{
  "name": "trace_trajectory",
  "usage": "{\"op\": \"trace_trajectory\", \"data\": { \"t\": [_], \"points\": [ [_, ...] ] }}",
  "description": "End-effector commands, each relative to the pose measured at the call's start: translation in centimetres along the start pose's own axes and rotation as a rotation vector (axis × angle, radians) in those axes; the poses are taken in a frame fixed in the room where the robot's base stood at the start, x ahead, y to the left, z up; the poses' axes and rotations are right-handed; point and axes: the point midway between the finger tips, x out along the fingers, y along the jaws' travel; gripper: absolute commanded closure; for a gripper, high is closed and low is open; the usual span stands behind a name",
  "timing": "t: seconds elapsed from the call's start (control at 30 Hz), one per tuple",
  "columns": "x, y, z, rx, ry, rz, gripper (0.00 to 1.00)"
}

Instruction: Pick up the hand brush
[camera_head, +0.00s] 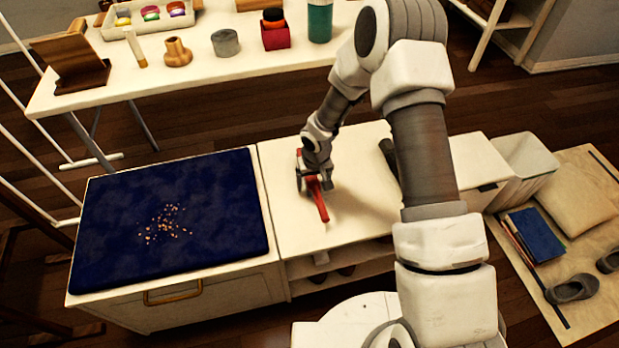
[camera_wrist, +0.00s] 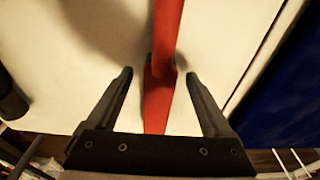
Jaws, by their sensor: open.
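The hand brush (camera_head: 318,199) shows as a red, narrow piece lying on the white cabinet top, right of the navy cushion. In the wrist view the red brush (camera_wrist: 164,62) runs lengthwise between the fingers. My gripper (camera_head: 312,182) is over the brush, and in the wrist view my gripper (camera_wrist: 159,85) is open with one finger on each side of it. Gaps show between the red part and both fingers.
The navy cushion (camera_head: 205,190) with scattered crumbs (camera_head: 163,222) lies to the left. A dark object (camera_head: 389,155) is to the right, partly hidden by my arm. A white table (camera_head: 215,75) with jars and paints stands behind. Shoes and books lie on a mat at right.

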Motion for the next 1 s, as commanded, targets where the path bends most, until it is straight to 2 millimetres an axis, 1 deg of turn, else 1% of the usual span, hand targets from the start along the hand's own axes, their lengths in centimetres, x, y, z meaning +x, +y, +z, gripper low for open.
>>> {"op": "trace_trajectory", "data": {
  "t": [0.17, 0.2, 0.37, 0.4, 0.47, 0.6, 0.67, 1.0],
  "points": [
    [0.02, 0.00, -0.08, 0.000, 0.002, 0.000, 0.15],
    [0.02, 0.00, -0.08, 0.000, 0.002, 0.000, 0.17],
    [0.01, 0.01, -0.06, 0.000, 0.001, 0.000, 0.46],
    [0.01, 0.01, -0.06, 0.000, 0.001, 0.000, 0.53],
    [0.01, 0.01, -0.06, 0.000, 0.001, 0.000, 0.64],
    [0.01, 0.01, -0.06, 0.000, 0.001, 0.000, 0.89],
    [0.01, 0.01, -0.06, 0.000, 0.001, 0.000, 1.00],
    [-0.17, 0.01, -0.12, 0.000, 0.002, 0.000, 1.00]
  ]
}}
